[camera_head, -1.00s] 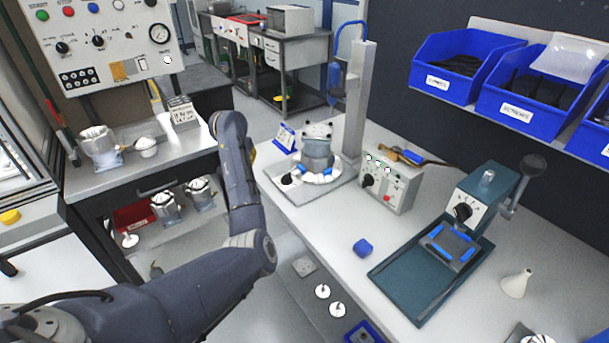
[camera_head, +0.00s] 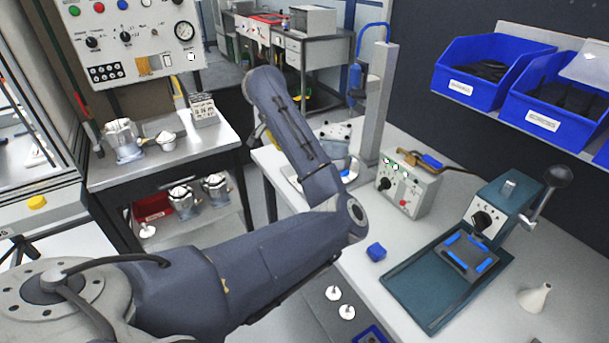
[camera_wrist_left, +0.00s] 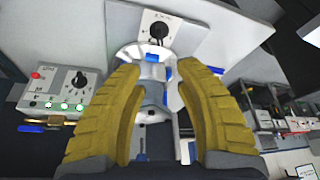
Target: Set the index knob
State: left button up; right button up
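In the left wrist view a black knob (camera_wrist_left: 159,30) with a pointer sits on a white dial plate (camera_wrist_left: 146,20), just beyond my fingertips. I cannot read its setting. The round metal housing on its fixture (camera_wrist_left: 150,58) shows between and beyond the fingers, with blue parts on it. My left gripper (camera_wrist_left: 158,70) has two yellow ribbed fingers standing apart, with nothing visibly clamped between them. In the head view my left arm covers most of the housing (camera_head: 334,132), the dial plate and most of the gripper. My right gripper is in neither view.
A control box (camera_head: 407,184) with a black knob and lit green lamps stands right of the fixture, by a grey column (camera_head: 378,105). Blue bins (camera_head: 485,70) hang behind.

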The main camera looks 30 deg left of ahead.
pick_arm(q)
jog(key=x, duration=1.6)
jog(key=shift+s, duration=0.15)
grip_shut()
